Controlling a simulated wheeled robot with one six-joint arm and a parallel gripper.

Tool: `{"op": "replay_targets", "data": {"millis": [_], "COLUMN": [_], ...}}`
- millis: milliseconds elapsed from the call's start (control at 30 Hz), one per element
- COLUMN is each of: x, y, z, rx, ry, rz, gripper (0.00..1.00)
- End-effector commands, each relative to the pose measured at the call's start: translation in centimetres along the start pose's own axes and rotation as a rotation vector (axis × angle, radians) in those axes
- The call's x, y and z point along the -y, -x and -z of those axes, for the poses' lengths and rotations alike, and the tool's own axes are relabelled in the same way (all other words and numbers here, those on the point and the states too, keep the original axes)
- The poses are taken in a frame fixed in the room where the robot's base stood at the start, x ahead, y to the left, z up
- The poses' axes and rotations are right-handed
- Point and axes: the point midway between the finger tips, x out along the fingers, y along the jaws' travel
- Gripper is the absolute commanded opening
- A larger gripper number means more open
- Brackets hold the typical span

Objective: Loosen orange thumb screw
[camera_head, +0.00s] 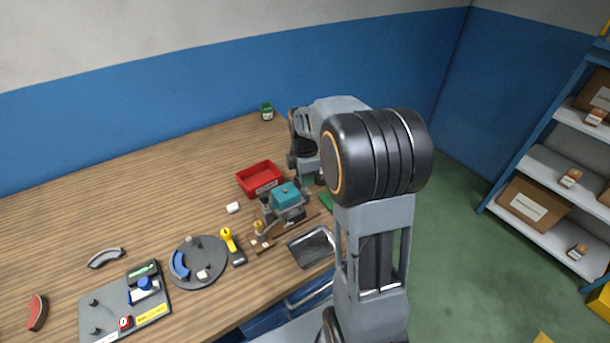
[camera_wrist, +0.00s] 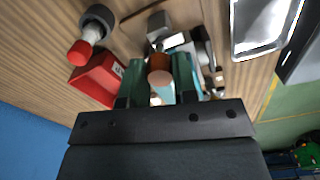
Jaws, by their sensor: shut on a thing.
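In the wrist view my gripper (camera_wrist: 160,65) has its two green fingers close on either side of a small orange-brown piece, which I take to be the orange thumb screw (camera_wrist: 158,61). A pinkish round end (camera_wrist: 160,80) of a rod shows between the fingers, nearer the camera. Grey metal blocks (camera_wrist: 158,24) of a fixture lie just beyond the fingertips. In the head view the fixture with a teal block (camera_head: 285,195) stands on a wooden board at the table's right side. My arm hides the fingertips and the screw there.
A red bin (camera_head: 260,178) stands behind the fixture, and a dark tray (camera_head: 313,247) lies in front at the table edge. A yellow-handled tool (camera_head: 228,240), a round grey plate (camera_head: 198,263) and a grey board (camera_head: 110,312) lie to the left. The back left of the table is clear.

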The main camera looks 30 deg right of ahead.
Motion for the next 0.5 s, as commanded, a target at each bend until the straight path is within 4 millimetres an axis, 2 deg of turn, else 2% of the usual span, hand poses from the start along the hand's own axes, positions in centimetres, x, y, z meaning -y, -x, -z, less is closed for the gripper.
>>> {"op": "replay_targets", "data": {"millis": [33, 67, 100, 300, 500], "x": [-0.06, -0.06, -0.05, -0.03, -0.01], "y": [0.09, 0.09, 0.09, 0.05, 0.02], "z": [0.01, 0.01, 0.01, -0.01, -0.02], "rx": [0.001, 0.001, 0.001, 0.001, 0.001], "ry": [0.002, 0.002, 0.002, 0.0, 0.0], "rz": [-0.003, -0.003, -0.002, -0.001, -0.001], "gripper": [0.03, 0.28, 0.32, 0.51, 0.52]}}
